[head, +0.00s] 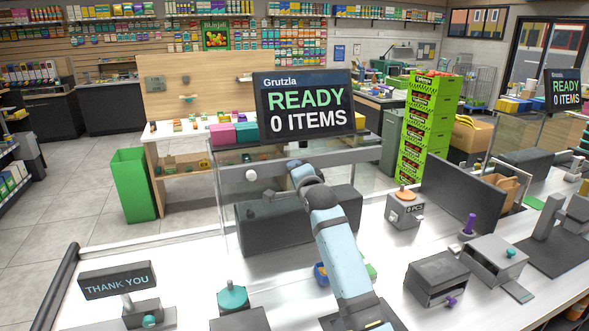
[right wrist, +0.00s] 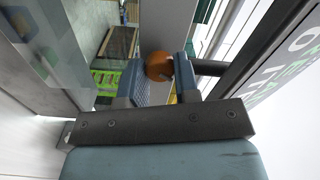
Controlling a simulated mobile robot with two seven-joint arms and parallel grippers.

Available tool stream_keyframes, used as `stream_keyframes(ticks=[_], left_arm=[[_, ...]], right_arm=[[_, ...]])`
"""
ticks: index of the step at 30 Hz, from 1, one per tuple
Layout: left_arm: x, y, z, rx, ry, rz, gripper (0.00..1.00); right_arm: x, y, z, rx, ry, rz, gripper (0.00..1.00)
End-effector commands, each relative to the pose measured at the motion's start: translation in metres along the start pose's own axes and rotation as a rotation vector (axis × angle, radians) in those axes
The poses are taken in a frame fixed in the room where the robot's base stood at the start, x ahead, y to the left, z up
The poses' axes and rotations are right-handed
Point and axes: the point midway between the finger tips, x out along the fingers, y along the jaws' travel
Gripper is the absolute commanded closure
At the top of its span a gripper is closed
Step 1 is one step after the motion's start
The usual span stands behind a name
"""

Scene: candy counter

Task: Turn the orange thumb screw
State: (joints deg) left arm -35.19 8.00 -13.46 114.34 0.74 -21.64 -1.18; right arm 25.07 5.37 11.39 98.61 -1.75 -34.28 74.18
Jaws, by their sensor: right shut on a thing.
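In the right wrist view, a round orange thumb screw (right wrist: 158,66) sits between the fingers of my right gripper (right wrist: 162,70). The gripper is shut on it, and the right finger covers part of it. A dark rod (right wrist: 209,67) lies just to its right, near the back edge of a display screen. In the head view, my right arm reaches up to the lower edge of the customer display (head: 304,103); the gripper and the held screw are hidden there. My left gripper is not in view.
A small grey box with an orange top (head: 405,194) stands on the white counter to the right. Two grey boxes (head: 437,272) (head: 490,258) are nearer. A glass case stands behind my arm. A thank-you sign (head: 117,281) is at the front left.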

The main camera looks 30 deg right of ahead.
Motion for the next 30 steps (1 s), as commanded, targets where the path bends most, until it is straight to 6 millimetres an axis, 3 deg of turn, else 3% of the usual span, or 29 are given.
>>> stream_keyframes(ticks=[10,18,27,30], left_arm=[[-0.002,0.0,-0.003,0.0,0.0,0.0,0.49],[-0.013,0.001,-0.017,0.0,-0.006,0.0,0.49],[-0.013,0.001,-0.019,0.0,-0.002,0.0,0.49],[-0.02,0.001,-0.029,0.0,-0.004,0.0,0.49]], right_arm=[[0.0,0.0,0.001,0.04,-0.002,0.0,0.87],[0.0,-0.002,0.001,0.301,-0.002,0.002,0.87],[0.0,0.0,0.001,0.325,-0.002,0.001,0.87],[0.0,-0.005,0.001,0.427,-0.002,0.003,0.87]])
